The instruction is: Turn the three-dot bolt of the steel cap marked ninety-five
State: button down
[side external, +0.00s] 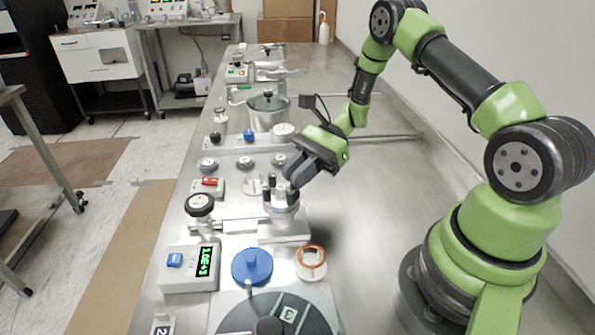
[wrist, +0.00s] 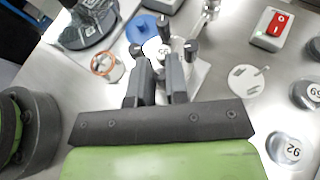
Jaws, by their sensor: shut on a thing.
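A steel cap (side external: 281,206) with upright black bolts sits on a steel fitting in the middle of the bench. In the side view, my gripper (side external: 292,184) reaches down from the right to the bolts on its near right side. In the wrist view, the cap (wrist: 155,47) lies just beyond the fingertips, and its number is only partly visible. Black bolts show at its far side (wrist: 165,20) and right side (wrist: 190,48). My gripper (wrist: 160,65) is shut on a bolt of this cap, mostly hidden between the fingers. The dots on the bolts are too small to read.
A blue disc (side external: 252,266), an orange-rimmed ring (side external: 311,262) and a display box (side external: 190,268) stand in front. Bare bench lies right of the cap.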

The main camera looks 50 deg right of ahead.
jog(key=shift+t, duration=0.3)
jog(key=m+t+h, duration=0.1)
jog(key=m+t, duration=0.3)
jog(key=shift+s+m+h, duration=0.2)
jog(key=shift+m+h, duration=0.1)
jog(key=shift+h, duration=0.1)
jog(key=shift+a+m+t+h, duration=0.1)
jog(key=shift+m+t+h, duration=1)
jog(key=shift+m+t, duration=0.45)
jog(key=shift+t, duration=0.25)
jog(key=c, duration=1.1)
grip_release()
jog(key=shift+s+r, duration=0.1)
jog(key=v, duration=1)
